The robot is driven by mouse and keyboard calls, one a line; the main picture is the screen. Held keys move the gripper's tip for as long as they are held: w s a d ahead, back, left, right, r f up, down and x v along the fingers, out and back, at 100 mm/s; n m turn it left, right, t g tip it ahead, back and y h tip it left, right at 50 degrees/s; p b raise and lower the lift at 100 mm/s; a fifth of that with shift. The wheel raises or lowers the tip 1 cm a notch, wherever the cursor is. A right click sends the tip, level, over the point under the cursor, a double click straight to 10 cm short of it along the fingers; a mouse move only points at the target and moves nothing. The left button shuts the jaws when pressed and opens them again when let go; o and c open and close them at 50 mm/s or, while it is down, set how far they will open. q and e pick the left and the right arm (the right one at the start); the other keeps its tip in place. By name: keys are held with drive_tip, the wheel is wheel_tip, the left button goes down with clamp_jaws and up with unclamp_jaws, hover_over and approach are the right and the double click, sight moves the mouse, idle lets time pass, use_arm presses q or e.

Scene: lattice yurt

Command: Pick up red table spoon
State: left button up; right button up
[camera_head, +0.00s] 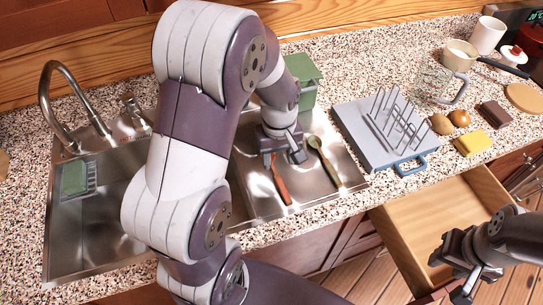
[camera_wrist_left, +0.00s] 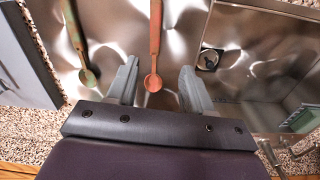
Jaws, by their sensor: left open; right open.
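The red table spoon (camera_head: 281,184) lies on the steel drainboard (camera_head: 247,199) beside the sink; its upper end is hidden by my left gripper (camera_head: 283,160). In the left wrist view, the red spoon (camera_wrist_left: 154,50) appears between the two open fingers of my left gripper (camera_wrist_left: 158,78), its bowl toward the palm, with gaps on both sides. Height above the spoon is hard to tell. My right gripper (camera_head: 452,277) is open and empty, at the lower right by the open drawer.
A green spoon (camera_head: 325,162) lies right of the red one; it also shows in the left wrist view (camera_wrist_left: 77,40). A blue-grey dish rack (camera_head: 372,145) stands to the right. A green container (camera_head: 303,72) stands behind my left wrist. An open wooden drawer (camera_head: 440,222) juts out below the counter.

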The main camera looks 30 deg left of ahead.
use_arm(q)
wheel_tip(320, 180, down, 3)
drive_tip(key=d+n, duration=0.1)
drive_tip(key=n, duration=0.1)
drive_tip(key=p, duration=0.1)
hover_over(281, 185)
drive_tip(key=shift+m, duration=0.3)
drive_tip(key=f, duration=0.4)
drive_tip(key=shift+a, duration=0.4)
drive_tip(key=f, duration=0.2)
drive_tip(key=d+f+p, duration=0.1)
drive_tip(key=f, duration=0.1)
drive_tip(key=shift+p, duration=0.3)
drive_tip(key=shift+f, duration=0.3)
drive_tip(key=shift+w+a+f, duration=0.1)
drive_tip(key=shift+a, duration=0.1)
drive_tip(key=c, duration=0.9)
drive_tip(key=shift+d, duration=0.1)
clamp_jaws()
use_arm(e)
drive_tip(key=r, duration=0.1)
drive_tip(key=d+r, duration=0.1)
drive_tip(key=r, duration=0.1)
drive_tip(key=shift+s+d+r, duration=0.2)
drive_tip(key=shift+s+r, duration=0.05)
drive_tip(key=shift+r, duration=0.15)
